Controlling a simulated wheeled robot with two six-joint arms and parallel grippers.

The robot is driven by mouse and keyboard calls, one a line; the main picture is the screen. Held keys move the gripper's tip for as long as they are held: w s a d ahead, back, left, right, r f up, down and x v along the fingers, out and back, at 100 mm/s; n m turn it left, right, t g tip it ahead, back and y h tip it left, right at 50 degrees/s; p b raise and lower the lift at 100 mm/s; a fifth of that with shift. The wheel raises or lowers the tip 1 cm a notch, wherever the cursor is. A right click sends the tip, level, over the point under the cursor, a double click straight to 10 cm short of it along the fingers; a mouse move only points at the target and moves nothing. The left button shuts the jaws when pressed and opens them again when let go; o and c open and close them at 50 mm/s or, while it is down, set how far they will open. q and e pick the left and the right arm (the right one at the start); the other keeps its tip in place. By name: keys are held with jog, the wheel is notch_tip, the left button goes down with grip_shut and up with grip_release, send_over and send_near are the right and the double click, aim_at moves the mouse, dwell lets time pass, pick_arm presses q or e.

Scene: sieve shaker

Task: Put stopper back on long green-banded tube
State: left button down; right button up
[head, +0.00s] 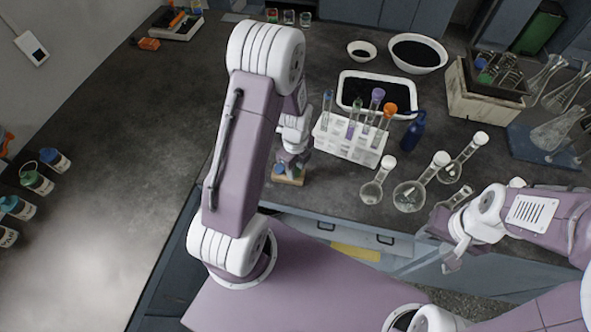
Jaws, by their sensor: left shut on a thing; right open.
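A white rack (345,149) holds several upright tubes. One tube with green near its top (357,105) stands in it; no large stopper shows on it, but the picture is too small to be sure. Tubes with a purple top (377,94), an orange top (389,109) and a blue top (327,97) stand beside it. My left gripper (290,168) points down left of the rack, just above a small tan block (289,180). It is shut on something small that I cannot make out. My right gripper (453,247) is open and empty at the front right.
Round flasks (409,196) lie or lean right of the rack, near the counter's front edge. A blue bottle (413,131) and a black-filled tray (352,83) stand close to the rack. A wooden crate (470,104) is further right.

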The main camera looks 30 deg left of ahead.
aim_at(298, 173)
pick_arm(q)
jog(key=r, duration=0.2)
jog(key=d+r, duration=0.1)
jog(key=r, duration=0.1)
jog(key=shift+s, duration=0.1)
jog(key=s+d+r, duration=0.3)
jog(key=d+r, duration=0.3)
jog(key=d, duration=0.4)
jog(key=shift+s+r, duration=0.25)
jog(key=shift+s, duration=0.15)
